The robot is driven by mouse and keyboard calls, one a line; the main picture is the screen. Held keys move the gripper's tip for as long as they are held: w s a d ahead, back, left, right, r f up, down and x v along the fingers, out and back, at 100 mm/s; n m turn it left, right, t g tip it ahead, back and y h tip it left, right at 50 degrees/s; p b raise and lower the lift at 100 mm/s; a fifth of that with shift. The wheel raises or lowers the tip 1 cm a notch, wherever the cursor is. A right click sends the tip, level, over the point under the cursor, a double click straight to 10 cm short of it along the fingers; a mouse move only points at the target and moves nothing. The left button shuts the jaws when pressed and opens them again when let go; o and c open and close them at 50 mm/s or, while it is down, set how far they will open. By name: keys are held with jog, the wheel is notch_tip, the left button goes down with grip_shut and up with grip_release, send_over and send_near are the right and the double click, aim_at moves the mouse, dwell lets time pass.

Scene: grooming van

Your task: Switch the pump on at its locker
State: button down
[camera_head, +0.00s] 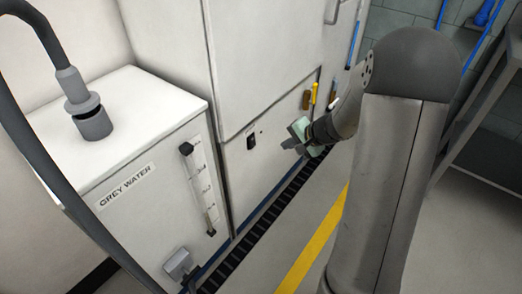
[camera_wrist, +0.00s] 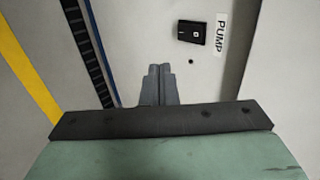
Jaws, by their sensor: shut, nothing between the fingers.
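The pump switch (camera_wrist: 193,33) is a black rocker on a pale locker panel, beside a label reading PUMP (camera_wrist: 221,34). Its marked "0" end shows in the wrist view. The switch also shows small on the locker front (camera_head: 251,141) in the head view. My gripper (camera_wrist: 160,70) is shut and empty, its fingertips pointing at the panel, below and left of the switch in the wrist view. In the head view my gripper (camera_head: 287,144) is to the right of the switch. I cannot tell the exact gap between fingertips and panel.
A white GREY WATER tank (camera_head: 150,160) with a level gauge stands at left, a grey hose (camera_head: 60,160) in front. A dark floor grate (camera_head: 265,215) runs along the locker base beside a yellow line (camera_head: 315,245).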

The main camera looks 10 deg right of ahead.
aim_at(252, 142)
jog(key=shift+a, duration=0.1)
jog(key=w+a+r+b+x, duration=0.1)
jog(key=x, duration=1.2)
jog(key=shift+r, duration=0.3)
jog(key=shift+w+a+b, duration=0.1)
jog(key=shift+a+b, duration=0.1)
jog(key=shift+b, duration=0.25)
